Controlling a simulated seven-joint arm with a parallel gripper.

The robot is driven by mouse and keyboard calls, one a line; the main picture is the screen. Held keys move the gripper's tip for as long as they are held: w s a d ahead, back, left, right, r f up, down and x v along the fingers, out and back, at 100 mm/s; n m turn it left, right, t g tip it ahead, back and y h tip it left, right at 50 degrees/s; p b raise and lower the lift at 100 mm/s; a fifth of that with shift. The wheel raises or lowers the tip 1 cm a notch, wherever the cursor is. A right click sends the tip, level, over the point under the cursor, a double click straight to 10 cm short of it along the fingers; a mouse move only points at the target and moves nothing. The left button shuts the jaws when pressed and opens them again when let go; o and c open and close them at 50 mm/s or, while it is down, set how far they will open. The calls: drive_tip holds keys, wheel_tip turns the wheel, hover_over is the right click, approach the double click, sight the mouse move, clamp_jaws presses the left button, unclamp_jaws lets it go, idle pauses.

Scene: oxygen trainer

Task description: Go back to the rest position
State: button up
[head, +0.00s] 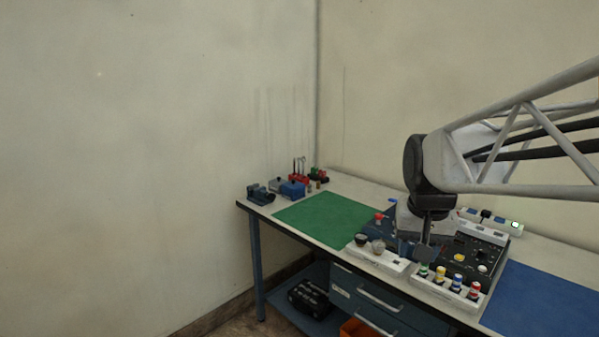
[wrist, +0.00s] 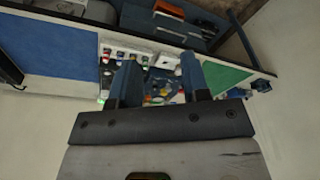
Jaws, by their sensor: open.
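My gripper (head: 424,254) hangs from my arm above the middle of the workbench, over the trainer equipment. In the wrist view my gripper (wrist: 160,80) shows two dark blue fingers set well apart, with nothing held between them. The black trainer panel (head: 470,256) with coloured knobs stands on the bench just right of my gripper. A white block with several coloured caps (head: 447,283) stands in front of it. My arm partly hides the equipment behind the gripper, and I cannot tell how far above it the fingers are.
A green mat (head: 322,219) lies left and a blue mat (head: 545,303) right, both bare where visible. Blue tools (head: 291,189) and red items stand at the bench's far left end. A white block with round cups (head: 376,257) sits left of my gripper. Walls close off the back.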

drive_tip(key=s+a+f+n, duration=0.1)
drive_tip(key=s+f, duration=0.2)
drive_tip(key=s, duration=0.5)
drive_tip(key=s+a+f+n, duration=0.1)
drive_tip(key=s+f, duration=0.3)
drive_tip(key=s, duration=0.4)
drive_tip(key=shift+s+a+t, duration=0.3)
drive_tip(key=shift+a, duration=0.3)
drive_tip(key=shift+f, duration=0.1)
idle(0.5)
